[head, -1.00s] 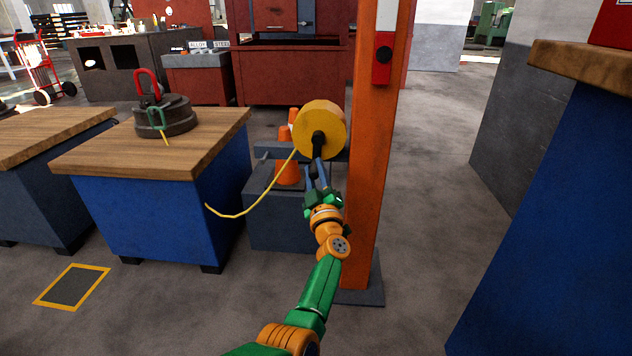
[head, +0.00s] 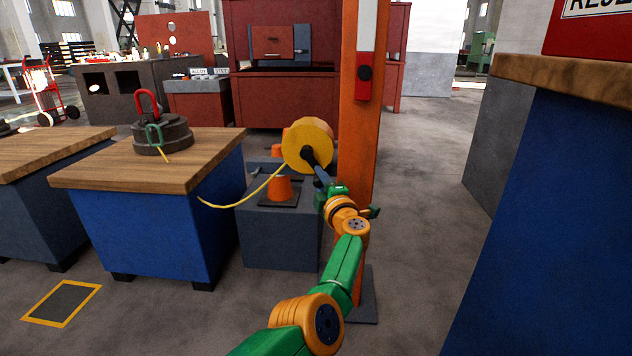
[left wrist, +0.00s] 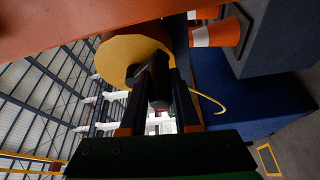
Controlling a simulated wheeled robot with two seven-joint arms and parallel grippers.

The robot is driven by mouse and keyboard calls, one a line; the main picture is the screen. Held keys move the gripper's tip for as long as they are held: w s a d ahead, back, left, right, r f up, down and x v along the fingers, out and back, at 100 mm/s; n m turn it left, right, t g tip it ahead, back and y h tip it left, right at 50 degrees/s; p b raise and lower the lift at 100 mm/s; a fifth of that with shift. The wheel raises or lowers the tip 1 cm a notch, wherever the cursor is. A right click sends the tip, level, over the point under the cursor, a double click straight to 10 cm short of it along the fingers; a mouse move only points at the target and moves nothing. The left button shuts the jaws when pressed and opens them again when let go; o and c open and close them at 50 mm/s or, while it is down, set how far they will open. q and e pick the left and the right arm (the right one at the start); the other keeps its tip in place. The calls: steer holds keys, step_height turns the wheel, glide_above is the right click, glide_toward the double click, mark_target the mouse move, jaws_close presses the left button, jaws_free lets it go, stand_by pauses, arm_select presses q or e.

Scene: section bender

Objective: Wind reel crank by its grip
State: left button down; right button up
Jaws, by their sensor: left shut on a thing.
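The yellow reel (head: 304,146) is mounted beside the orange post (head: 358,130), with a yellow line running from it down to the left. A dark crank (head: 310,157) sits at the reel's face. My left gripper (head: 324,180) is at the crank, its fingers partly hidden by its own body. In the left wrist view the reel (left wrist: 128,58) is just beyond the fingers, and the dark crank grip (left wrist: 159,88) lies between them. My left gripper (left wrist: 160,100) is shut on that grip. My right gripper is in neither view.
A blue bench (head: 150,225) with a wooden top holds a dark round weight (head: 163,137) with a red shackle. Orange cones (head: 279,188) stand on a grey box (head: 279,230) below the reel. Another blue bench (head: 560,220) is at right; the floor between is clear.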

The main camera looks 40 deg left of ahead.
arm_select(q)
steer(key=shift+w+d+r+n, duration=0.15)
steer(key=shift+d+r+n, duration=0.1)
steer(key=shift+n, duration=0.35)
steer(key=c, duration=0.6)
jaws_free()
steer(key=shift+c, duration=0.2)
